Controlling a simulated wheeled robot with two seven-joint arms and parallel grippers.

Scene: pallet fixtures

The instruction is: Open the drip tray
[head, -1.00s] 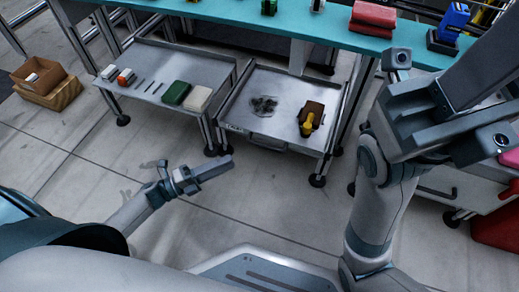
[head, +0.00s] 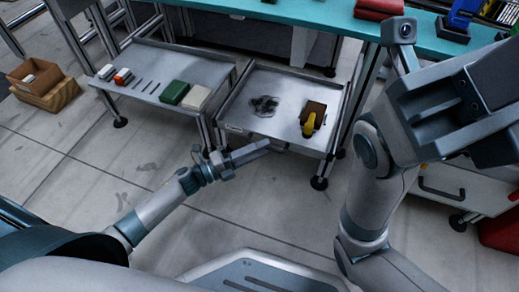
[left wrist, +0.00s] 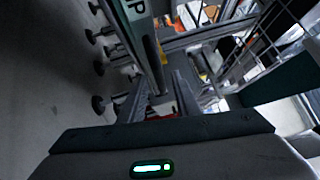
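The drip tray (head: 290,88) is a shallow grey metal tray on the low frame under the teal bench, with a dark patch (head: 264,105) on its floor. A brown box with a yellow-handled tool (head: 310,122) stands at its right side. My left gripper (head: 268,145) is just in front of the tray's front edge, over its handle, which is mostly hidden. Whether it touches the handle cannot be seen. In the left wrist view, the two fingers (left wrist: 164,98) are apart, with nothing clearly held. My right arm fills the right side; its fingertips cannot be made out.
A second low shelf (head: 150,58) to the left carries green and white blocks and small parts. The teal bench (head: 300,22) overhangs behind. The floor in front of the tray is clear.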

